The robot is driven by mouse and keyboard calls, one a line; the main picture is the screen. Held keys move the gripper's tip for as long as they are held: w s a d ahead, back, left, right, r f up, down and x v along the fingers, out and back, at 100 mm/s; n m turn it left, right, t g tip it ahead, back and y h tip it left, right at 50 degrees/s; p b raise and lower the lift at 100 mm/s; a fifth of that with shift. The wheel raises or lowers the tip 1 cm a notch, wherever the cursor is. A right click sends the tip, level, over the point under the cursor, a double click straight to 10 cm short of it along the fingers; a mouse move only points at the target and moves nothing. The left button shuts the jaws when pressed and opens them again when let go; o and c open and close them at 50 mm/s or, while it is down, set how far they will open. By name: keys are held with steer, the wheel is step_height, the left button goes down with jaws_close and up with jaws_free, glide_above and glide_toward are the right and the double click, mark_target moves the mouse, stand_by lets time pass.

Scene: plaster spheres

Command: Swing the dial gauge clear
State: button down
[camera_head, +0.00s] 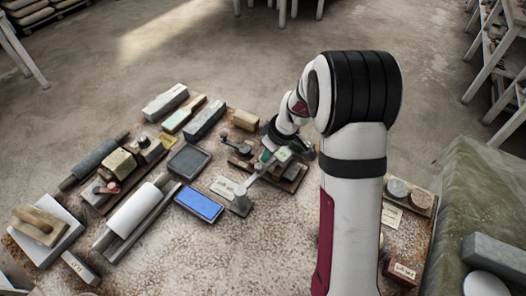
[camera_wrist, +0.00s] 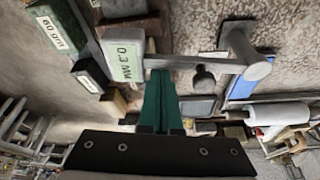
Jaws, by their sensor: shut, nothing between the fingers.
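A grey post stand (camera_head: 241,203) carries a slim bar that reaches up and right toward my gripper (camera_head: 268,156). This looks like the gauge's swing arm. In the wrist view the bar (camera_wrist: 205,63) runs from the post (camera_wrist: 245,62) at the right to beside my fingertips, with a small dark round part (camera_wrist: 203,78) on it, possibly the dial. My green fingers (camera_wrist: 160,100) are shut and empty, with their tips close to the bar's left end. I cannot tell whether they touch it.
A blue slab (camera_head: 199,204) and a white roll (camera_head: 133,210) lie left of the post. A green-draped surface (camera_head: 465,200) stands right.

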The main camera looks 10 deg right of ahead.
steer(key=shift+s+d+m, duration=0.3)
steer(key=shift+s+m, duration=0.05)
steer(key=shift+m, duration=0.05)
steer(key=s+m+g+h, duration=0.1)
steer(key=s+m+h, duration=0.4)
steer(key=s+m, duration=0.9)
steer(key=shift+s+a+m+g, duration=0.3)
steer(key=shift+s+m, duration=0.05)
steer(key=shift+m, duration=1.85)
